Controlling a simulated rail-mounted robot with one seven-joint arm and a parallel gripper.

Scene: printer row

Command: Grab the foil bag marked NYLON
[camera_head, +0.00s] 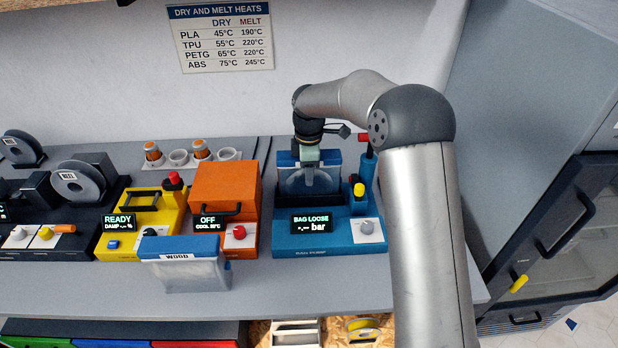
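My gripper (308,160) points down at the top edge of a clear bag with a blue top band (290,160), which stands upright in the blue bag pump (285,237). A round spool shape shows inside this bag. Its label is hidden behind my fingers, so I cannot read whether it says NYLON. I cannot tell whether my fingers are closed on the band. Another bag with a blue band (185,275), marked WOOD, stands at the bench front. No NYLON marking is readable.
The pump display reads BAG LOOSE. An orange box (224,190) reading OFF and a yellow unit (142,220) reading READY stand to the left. Dark spools (78,185) are further left.

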